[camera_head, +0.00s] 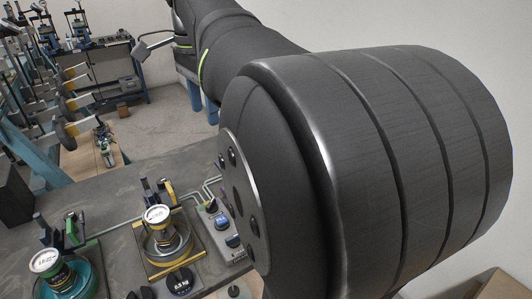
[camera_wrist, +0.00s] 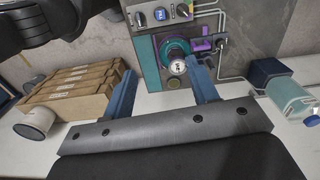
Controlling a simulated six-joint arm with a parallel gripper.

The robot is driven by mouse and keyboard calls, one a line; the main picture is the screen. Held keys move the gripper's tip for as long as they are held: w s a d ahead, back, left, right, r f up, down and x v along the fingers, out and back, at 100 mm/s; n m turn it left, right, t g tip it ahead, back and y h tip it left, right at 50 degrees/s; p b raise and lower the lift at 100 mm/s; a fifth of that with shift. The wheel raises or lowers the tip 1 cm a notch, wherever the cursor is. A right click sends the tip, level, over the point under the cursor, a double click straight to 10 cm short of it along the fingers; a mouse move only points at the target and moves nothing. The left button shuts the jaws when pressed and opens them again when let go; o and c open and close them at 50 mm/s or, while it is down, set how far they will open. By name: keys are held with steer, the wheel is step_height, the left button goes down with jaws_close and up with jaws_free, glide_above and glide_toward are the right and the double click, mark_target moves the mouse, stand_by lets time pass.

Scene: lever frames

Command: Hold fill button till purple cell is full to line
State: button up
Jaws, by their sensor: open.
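In the wrist view my gripper (camera_wrist: 161,67) is open and empty, its two blue fingers spread apart. A purple-edged cell unit (camera_wrist: 149,62) with a teal ring and a round white gauge (camera_wrist: 177,67) shows beyond and between the fingertips. A purple fitting (camera_wrist: 201,45) sits at its right. My gripper is outside the head view, where my arm covers much of the right side.
In the head view a yellow-framed cell (camera_head: 166,240) and a teal cell (camera_head: 88,275) stand on the dark bench (camera_head: 110,198). In the wrist view, stacked wooden boxes (camera_wrist: 72,90) and a white cup (camera_wrist: 36,122) are left; a teal container (camera_wrist: 288,95) is right.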

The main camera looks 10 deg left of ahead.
steer(key=f+n, duration=0.1)
steer(key=n, duration=0.1)
steer(key=f+n, duration=0.1)
steer(key=n, duration=0.1)
steer(key=shift+w+a+f, duration=0.1)
steer(key=shift+w, duration=0.1)
jaws_close()
step_height(320, 180, down, 14)
steer(key=n, duration=3.1)
steer(key=shift+f, duration=0.2)
